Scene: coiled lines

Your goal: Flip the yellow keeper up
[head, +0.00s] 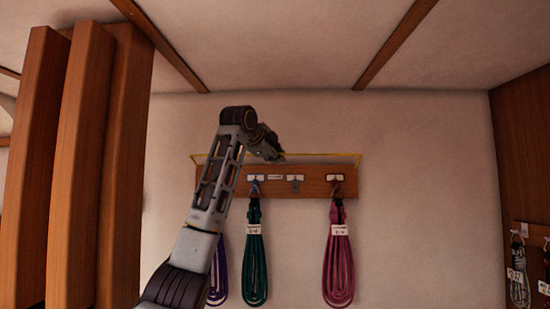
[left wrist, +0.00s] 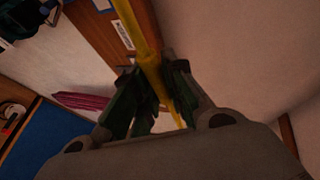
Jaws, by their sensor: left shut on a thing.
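The yellow keeper (head: 325,154) is a thin bar running along the upper edge of the wooden hook board (head: 310,187) on the wall. Its ends reach down toward the board's ends. My left gripper (head: 277,157) is at the bar near its middle. In the left wrist view the yellow keeper (left wrist: 143,35) passes between the fingers of my left gripper (left wrist: 160,95), which are shut on it. Part of the bar is hidden by the fingers. My right gripper is in neither view.
A purple coil (head: 219,275), a teal coil (head: 254,265) and a pink coil (head: 339,265) hang below the board. My left forearm partly covers the purple one. A grey hook (head: 295,181) is empty. Wooden posts (head: 80,170) stand at left; more coils (head: 518,275) hang at far right.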

